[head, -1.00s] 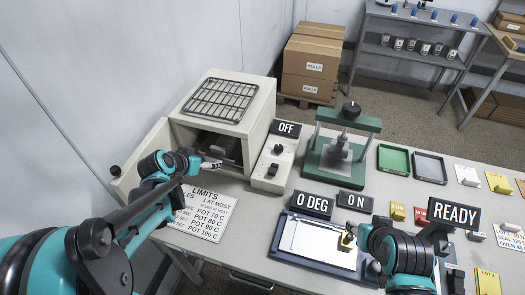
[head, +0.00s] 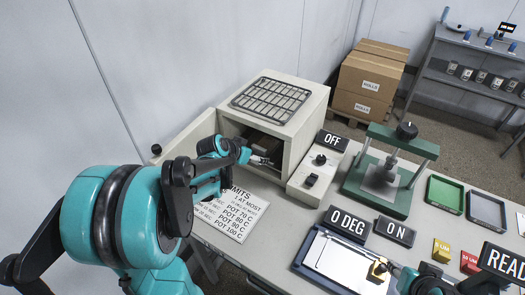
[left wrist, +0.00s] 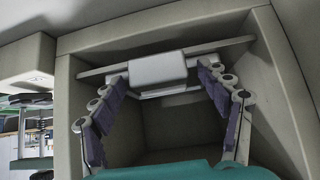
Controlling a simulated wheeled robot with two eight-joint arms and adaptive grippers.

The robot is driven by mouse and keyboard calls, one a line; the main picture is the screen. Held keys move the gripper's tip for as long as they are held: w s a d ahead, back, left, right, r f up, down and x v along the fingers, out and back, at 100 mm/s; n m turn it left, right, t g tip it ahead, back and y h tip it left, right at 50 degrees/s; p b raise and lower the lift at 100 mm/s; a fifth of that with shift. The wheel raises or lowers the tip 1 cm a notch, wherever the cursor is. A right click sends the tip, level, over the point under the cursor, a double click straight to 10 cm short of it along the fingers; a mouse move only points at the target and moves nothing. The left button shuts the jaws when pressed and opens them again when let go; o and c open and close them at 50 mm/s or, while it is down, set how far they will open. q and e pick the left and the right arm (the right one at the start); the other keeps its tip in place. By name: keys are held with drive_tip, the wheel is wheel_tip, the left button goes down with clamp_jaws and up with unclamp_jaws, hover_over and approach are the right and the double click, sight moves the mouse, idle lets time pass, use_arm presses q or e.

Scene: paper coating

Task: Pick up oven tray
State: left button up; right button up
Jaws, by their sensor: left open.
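The cream oven (head: 290,152) stands open at the far left of the table, its door swung out to the left. The oven tray (left wrist: 228,46) shows in the left wrist view as a flat, pale plate across the oven chamber, with a white block-like grip (left wrist: 157,68) at its front edge. My left gripper (left wrist: 162,74) is open, its dark-padded fingers on either side of that grip. In the head view the left gripper (head: 243,155) is at the oven mouth; its fingertips and most of the tray are hidden. My right gripper (head: 388,270) shows partly at the lower right edge.
A wire rack (head: 270,99) lies on the oven top. An OFF control box (head: 317,172) and a green press (head: 385,180) stand to its right. A limits sign (head: 232,213) lies in front. A coating bed (head: 345,262) is nearer me.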

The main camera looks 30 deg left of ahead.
use_arm(q)
drive_tip(key=c, duration=1.6)
drive_tip(key=shift+r, duration=0.1)
